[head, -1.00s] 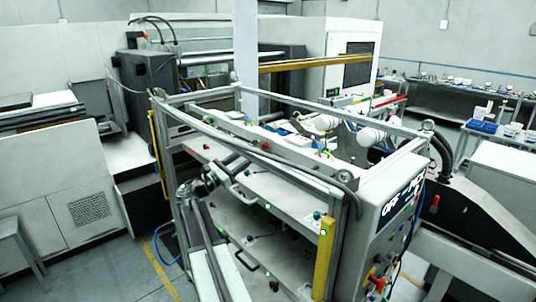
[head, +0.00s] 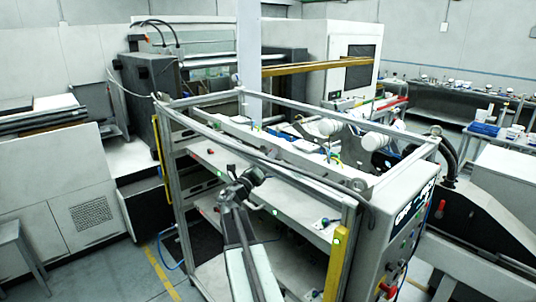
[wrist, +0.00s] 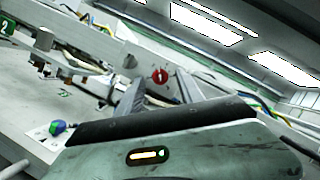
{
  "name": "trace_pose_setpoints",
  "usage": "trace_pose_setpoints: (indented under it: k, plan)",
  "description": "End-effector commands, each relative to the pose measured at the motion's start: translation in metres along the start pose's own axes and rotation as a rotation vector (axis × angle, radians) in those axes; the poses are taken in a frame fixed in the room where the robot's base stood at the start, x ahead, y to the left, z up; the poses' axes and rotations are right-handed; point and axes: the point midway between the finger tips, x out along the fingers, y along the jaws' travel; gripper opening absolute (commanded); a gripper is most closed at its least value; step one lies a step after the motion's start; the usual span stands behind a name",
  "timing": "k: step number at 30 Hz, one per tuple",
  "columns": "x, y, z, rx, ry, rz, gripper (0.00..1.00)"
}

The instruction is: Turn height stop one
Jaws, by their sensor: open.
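My gripper (head: 254,177) reaches into the open side of the framed machine (head: 348,222) in the head view, over its shelf. In the wrist view its two dark fingers (wrist: 158,92) stand apart with nothing held between them. A round red knob with a pale mark (wrist: 160,76) shows in the gap between the fingers, farther off and not touched. A blue and green knob (wrist: 57,127) sits on a pale plate at lower left. A green label reading 2 (wrist: 5,27) is at the left edge. I cannot tell which part is height stop one.
Metal posts and rails frame the opening, with a yellow guard (head: 336,264) on the near post. In the wrist view, a metal bracket (wrist: 45,62) and several loose cables lie left of the fingers. A control panel (head: 408,214) is on the machine's right end.

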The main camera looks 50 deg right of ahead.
Motion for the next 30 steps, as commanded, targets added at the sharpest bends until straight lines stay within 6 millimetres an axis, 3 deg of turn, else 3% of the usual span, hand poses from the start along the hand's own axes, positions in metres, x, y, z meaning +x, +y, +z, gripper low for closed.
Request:
trace_pose_setpoints:
  k: [8,13,14,30]
  plan:
    - [0.0071,0.0007,0.0004,0.001,-0.001,0.002,0.44]
    - [0.0069,0.0008,0.0006,0.001,-0.001,0.002,0.02]
    - [0.0068,0.0008,0.0006,0.001,-0.001,0.002,0.0]
    - [0.0055,0.0053,0.0029,0.128,-0.003,-0.048,0.0]
